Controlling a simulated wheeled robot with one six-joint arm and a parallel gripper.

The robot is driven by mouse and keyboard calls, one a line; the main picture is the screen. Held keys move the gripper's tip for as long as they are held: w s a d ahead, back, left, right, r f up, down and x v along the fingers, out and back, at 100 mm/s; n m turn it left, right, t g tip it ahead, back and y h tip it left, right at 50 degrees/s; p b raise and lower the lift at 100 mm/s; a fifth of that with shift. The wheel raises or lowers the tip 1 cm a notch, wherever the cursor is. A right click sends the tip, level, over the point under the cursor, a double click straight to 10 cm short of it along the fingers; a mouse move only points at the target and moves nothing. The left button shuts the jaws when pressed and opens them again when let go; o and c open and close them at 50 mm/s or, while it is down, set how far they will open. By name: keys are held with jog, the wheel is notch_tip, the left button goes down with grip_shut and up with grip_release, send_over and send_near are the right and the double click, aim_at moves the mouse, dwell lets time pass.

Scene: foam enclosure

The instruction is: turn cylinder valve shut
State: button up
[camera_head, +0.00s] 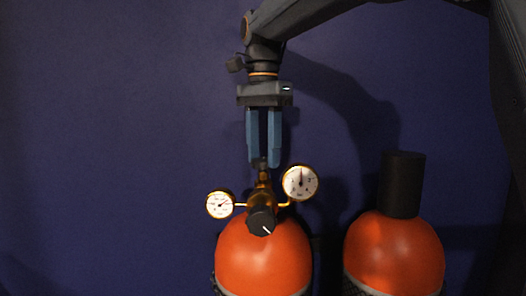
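The left orange cylinder (263,258) stands upright, with a brass valve body (263,186) on top. A black knob (261,221) with a white mark faces me on the front of the valve. My gripper (263,164) points straight down above the valve, with its two blue fingers apart. A small dark piece at the valve's top lies between or just behind the fingertips. I cannot tell whether the fingers touch it. The front knob is below the fingertips and clear of them.
Two round white gauges, left (220,205) and right (300,183), stick out on either side of the valve. A second orange cylinder (394,254) with a black cap (402,184) stands to the right. A dark blue wall is behind; the left side is free.

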aim_at(263, 159)
jog(key=o, duration=0.4)
notch_tip(263, 159, up, 8)
jog(key=shift+f+b, duration=0.2)
jog(key=shift+b, duration=0.7)
jog(key=shift+r, duration=0.1)
jog(key=shift+s, duration=0.1)
